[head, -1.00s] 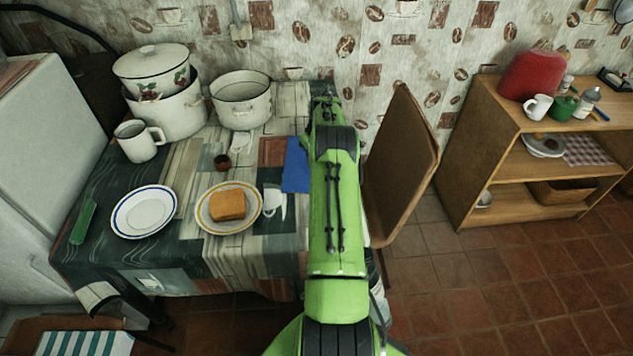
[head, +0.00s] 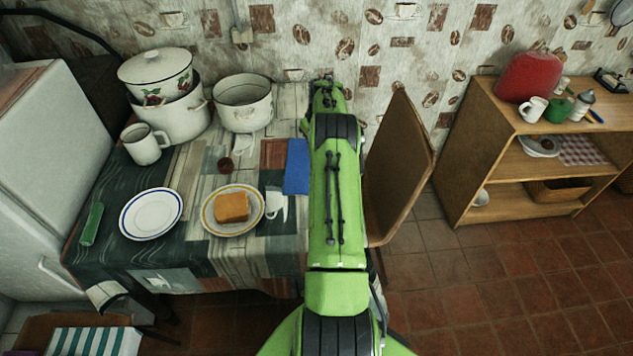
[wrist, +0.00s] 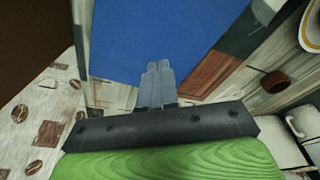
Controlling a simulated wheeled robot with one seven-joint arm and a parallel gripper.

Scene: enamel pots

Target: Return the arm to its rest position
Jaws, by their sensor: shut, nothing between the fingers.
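My green arm reaches straight forward in the head view, along the right end of the table (head: 190,262). In the wrist view my gripper (wrist: 158,68) shows two grey fingers pressed together with nothing between them. They appear over the blue mat (wrist: 190,35); the height above it is hard to tell. In the head view the gripper is hidden behind my own arm, and part of the blue mat (head: 297,166) shows just left of the arm.
Stacked pots (head: 165,110), another pot (head: 243,103), a mug (head: 145,144), a white plate (head: 151,213) and a plate with bread (head: 232,210) occupy the table. A shelf (head: 480,150) stands right; floor between is clear.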

